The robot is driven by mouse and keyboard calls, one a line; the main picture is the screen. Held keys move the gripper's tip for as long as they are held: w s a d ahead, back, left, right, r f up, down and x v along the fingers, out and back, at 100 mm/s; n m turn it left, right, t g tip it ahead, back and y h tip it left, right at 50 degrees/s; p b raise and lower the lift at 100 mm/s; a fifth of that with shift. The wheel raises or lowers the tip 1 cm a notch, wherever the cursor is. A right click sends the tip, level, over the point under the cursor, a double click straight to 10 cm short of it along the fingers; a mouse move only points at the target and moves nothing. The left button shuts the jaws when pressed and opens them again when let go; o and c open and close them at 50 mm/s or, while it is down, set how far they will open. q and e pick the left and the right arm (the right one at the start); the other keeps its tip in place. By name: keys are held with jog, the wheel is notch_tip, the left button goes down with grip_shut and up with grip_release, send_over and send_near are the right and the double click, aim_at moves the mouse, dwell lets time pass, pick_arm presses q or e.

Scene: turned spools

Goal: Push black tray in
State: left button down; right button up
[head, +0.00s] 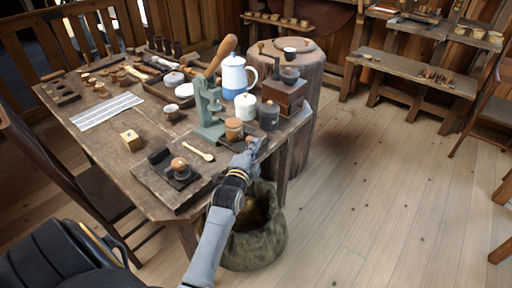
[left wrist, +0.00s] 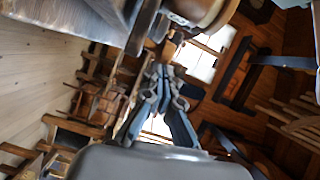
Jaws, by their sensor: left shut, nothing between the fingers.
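A small dark tray (head: 247,139) lies near the table's right front edge, at the foot of the green lever press (head: 208,118). An amber jar with a pale lid (head: 234,131) stands at it. My left gripper (head: 255,148) is shut and empty, at the table edge right beside the tray; it hides part of the tray, and I cannot tell whether they touch. In the left wrist view the closed fingers (left wrist: 160,75) point up the picture, with a round brown object (left wrist: 203,12) close above them. My right gripper is not in view.
A wooden board (head: 150,185) with a black stand and round knob lies at the table's front corner. A dark grey jar (head: 269,116) and wooden grinder (head: 285,97) stand behind the gripper. A sack (head: 262,245) sits on the floor below. Floor to the right is clear.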

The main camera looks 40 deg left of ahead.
aim_at(232, 135)
pick_arm(q)
jog(key=a, duration=0.8)
jog(key=shift+w+a, duration=0.25)
jog(key=shift+w, duration=0.05)
jog(key=shift+a+r, duration=0.1)
jog(key=shift+a, duration=0.1)
